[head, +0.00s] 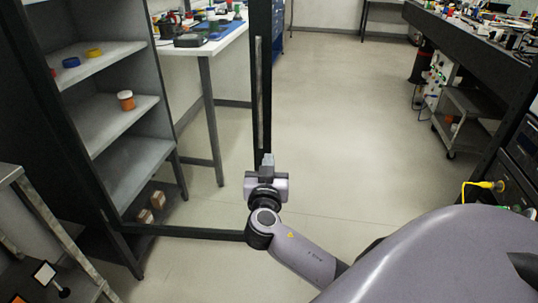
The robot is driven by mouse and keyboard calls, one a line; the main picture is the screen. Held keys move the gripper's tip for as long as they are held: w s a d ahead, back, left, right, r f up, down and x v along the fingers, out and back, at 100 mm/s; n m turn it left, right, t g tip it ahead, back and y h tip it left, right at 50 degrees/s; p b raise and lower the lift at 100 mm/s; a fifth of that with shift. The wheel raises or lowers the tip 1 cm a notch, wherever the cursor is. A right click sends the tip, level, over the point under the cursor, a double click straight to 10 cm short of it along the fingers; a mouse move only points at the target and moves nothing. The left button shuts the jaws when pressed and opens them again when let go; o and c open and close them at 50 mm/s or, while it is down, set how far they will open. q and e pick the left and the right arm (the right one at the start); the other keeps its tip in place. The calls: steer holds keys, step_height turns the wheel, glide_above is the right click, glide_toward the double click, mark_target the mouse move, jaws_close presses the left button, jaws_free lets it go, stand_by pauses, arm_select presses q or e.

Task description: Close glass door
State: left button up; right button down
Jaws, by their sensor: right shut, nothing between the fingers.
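The glass door (249,88) stands open, with a dark frame and clear pane; a long light handle strip (258,95) runs along its free edge. Through and beside it I see the grey cabinet shelves (120,122). My right gripper (267,160) is shut and empty, at the door's free edge, just below the handle strip in the picture. I cannot tell whether it touches the frame. The door's lower rail (185,232) runs from the cabinet toward my right wrist. My left gripper is not in view.
The cabinet holds blue and yellow rings (93,52), an orange jar (126,100) and small jars below. A white table (205,50) stands behind. A dark bench (470,45) and a cart (465,120) are at right. The floor (350,120) between is clear.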

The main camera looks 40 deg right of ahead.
steer(key=shift+x, duration=1.15)
steer(key=shift+w+d, duration=0.1)
